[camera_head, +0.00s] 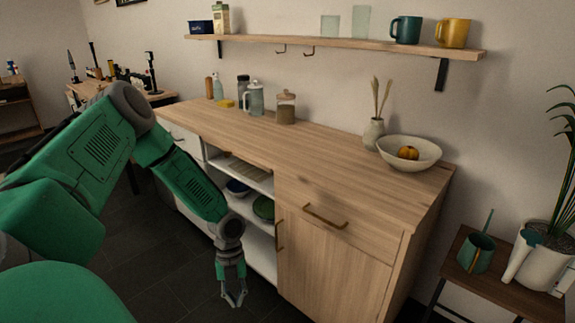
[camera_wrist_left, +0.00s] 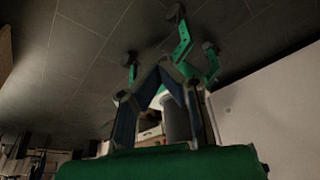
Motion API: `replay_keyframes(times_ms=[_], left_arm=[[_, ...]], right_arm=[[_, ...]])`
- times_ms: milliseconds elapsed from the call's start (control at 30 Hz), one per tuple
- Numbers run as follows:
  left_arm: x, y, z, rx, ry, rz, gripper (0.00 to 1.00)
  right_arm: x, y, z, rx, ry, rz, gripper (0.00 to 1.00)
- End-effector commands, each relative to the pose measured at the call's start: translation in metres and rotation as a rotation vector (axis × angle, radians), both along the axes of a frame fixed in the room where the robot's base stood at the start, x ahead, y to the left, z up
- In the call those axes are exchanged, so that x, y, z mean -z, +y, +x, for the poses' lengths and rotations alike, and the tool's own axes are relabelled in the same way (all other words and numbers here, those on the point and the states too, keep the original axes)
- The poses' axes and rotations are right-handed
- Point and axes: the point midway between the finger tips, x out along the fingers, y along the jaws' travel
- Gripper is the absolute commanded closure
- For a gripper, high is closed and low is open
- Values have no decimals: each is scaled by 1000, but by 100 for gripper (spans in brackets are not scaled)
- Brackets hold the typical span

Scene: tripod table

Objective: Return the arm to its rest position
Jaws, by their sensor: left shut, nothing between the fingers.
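My left arm comes in from the left in the head view, green with grey joints. My left gripper (camera_head: 236,299) hangs pointing down in front of the wooden cabinet (camera_head: 337,263), beside its open shelves and apart from the handles. Its fingers are close together at the tips, with nothing between them. In the left wrist view, the fingers (camera_wrist_left: 165,75) stand out over the dark tiled floor and hold nothing. My right gripper does not show in either view.
The countertop (camera_head: 300,150) bears jars, a vase (camera_head: 373,133) and a white bowl (camera_head: 409,154) with an orange fruit. A shelf (camera_head: 340,43) with mugs hangs above. A small side table (camera_head: 505,285) with a plant stands at right. Dark floor (camera_head: 150,262) is clear at left.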

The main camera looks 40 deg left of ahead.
Motion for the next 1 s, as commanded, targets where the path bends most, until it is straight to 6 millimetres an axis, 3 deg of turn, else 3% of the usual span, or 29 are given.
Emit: replay_keyframes(times_ms=[233, 367, 533, 700, 833, 1000], left_arm=[[-1, -10, 1, -25, 4, 0, 100], [-2, -55, 3, -182, 38, 1, 100], [0, -140, -12, -612, 155, 37, 100], [4, -193, -49, -1109, 267, 144, 100], [4, -206, -79, -1489, 286, 245, 100], [-1, -198, -106, -1883, 219, 318, 100]], right_arm=[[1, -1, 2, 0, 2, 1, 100], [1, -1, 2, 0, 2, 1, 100], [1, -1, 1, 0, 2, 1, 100], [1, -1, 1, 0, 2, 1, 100], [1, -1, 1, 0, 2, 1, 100], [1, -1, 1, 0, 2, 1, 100]])
